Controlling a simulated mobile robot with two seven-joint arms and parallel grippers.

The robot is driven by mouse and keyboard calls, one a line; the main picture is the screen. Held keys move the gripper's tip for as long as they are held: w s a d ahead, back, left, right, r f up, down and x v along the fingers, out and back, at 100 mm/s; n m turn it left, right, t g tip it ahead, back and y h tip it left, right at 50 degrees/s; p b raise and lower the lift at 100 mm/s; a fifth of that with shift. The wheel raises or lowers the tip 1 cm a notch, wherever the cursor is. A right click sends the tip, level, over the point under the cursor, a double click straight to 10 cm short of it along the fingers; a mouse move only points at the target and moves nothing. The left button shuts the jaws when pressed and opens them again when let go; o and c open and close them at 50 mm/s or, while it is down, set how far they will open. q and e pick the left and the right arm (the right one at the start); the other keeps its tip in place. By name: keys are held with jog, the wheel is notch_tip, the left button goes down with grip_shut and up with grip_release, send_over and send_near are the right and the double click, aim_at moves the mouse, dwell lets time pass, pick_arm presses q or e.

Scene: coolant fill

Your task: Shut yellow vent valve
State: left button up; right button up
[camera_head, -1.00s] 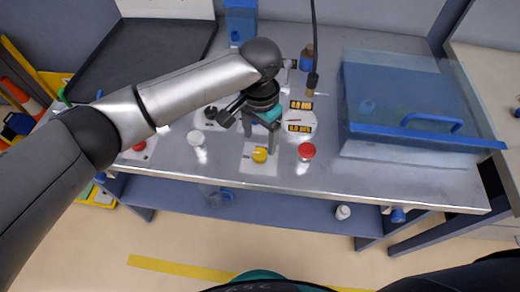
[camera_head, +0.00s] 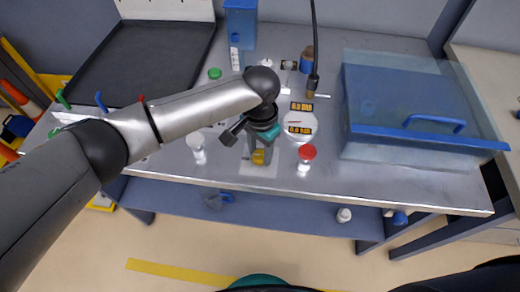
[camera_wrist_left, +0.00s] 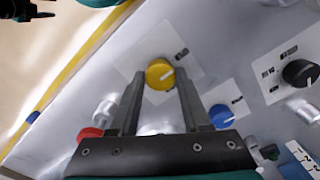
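The yellow vent valve (camera_head: 259,157) is a round knob on a pale label plate near the table's front edge. My right gripper is not in view.
A red-capped fitting (camera_head: 307,153) stands just right of the knob and a white-capped one (camera_head: 196,141) to the left. In the wrist view a blue knob (camera_wrist_left: 221,116) is close beside a finger. A clear blue-lidded tank (camera_head: 420,105) fills the table's right.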

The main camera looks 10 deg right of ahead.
pick_arm(q)
grip_shut()
dwell(0.3)
jog(key=shift+r+m+p, duration=0.15)
jog(key=shift+m+p, duration=1)
jog(key=shift+m, duration=0.15)
jog(key=m+p, duration=0.2)
jog(key=m, duration=0.1)
jog(key=shift+m, duration=0.3)
jog(key=m+p, duration=0.1)
jog(key=m, duration=0.4)
jog(key=m+p, duration=0.1)
jog(key=m, duration=0.5)
jog(key=shift+m, duration=0.4)
